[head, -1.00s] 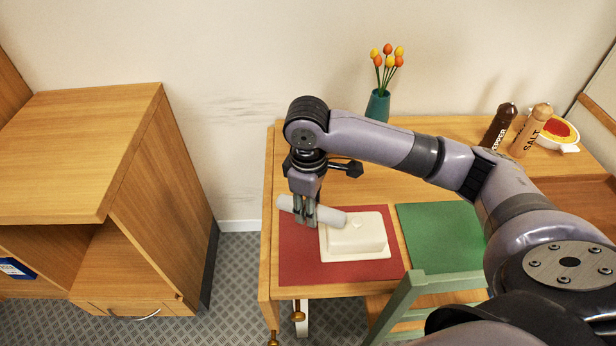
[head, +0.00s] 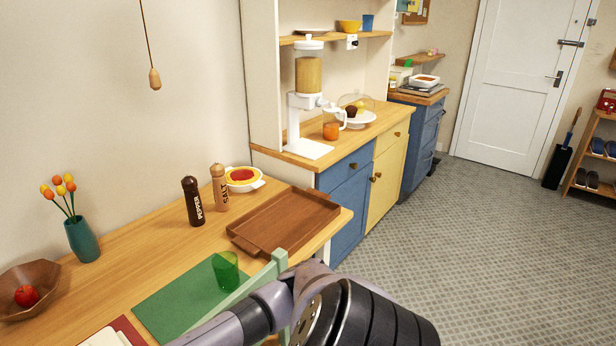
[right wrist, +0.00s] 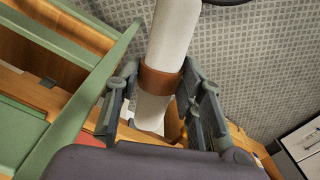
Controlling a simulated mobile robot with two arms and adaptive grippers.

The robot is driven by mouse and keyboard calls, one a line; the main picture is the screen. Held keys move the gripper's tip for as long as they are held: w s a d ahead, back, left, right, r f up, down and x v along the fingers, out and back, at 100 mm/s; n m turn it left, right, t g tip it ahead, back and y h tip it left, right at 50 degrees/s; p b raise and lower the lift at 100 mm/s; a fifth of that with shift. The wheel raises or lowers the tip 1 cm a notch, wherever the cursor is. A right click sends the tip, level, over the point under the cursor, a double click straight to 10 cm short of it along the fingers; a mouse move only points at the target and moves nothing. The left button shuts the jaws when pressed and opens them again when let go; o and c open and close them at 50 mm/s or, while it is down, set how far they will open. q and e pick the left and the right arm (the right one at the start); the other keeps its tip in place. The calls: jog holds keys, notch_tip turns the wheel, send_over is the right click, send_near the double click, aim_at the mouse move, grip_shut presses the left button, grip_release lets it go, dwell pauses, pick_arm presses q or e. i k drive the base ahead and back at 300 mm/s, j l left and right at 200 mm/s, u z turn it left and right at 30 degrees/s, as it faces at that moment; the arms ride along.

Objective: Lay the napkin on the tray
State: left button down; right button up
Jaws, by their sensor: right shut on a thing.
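The napkin (right wrist: 174,35) is a rolled white cloth with a brown ring (right wrist: 160,82) around it. My right gripper (right wrist: 159,88) is shut on it, with one finger on each side of the ring. In the head view my right arm crosses the bottom, but its gripper and the napkin are out of frame. The tray (head: 290,214) is brown wood with a raised rim. It lies empty at the right end of the wooden table. My left gripper shows in neither view.
A green chair (head: 246,290) stands at the table's front edge, close to my arm; it also shows in the right wrist view (right wrist: 75,110). A green cup (head: 226,271) stands left of the tray. Pepper mill (head: 193,202), salt mill (head: 219,188) and bowl (head: 243,179) stand behind it.

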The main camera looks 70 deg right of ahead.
aim_at(296, 214)
jog(key=k+l+z, duration=0.15)
jog(key=l+z, duration=0.2)
jog(key=l, duration=0.9)
jog(key=l+z, duration=0.3)
jog(key=l, duration=0.9)
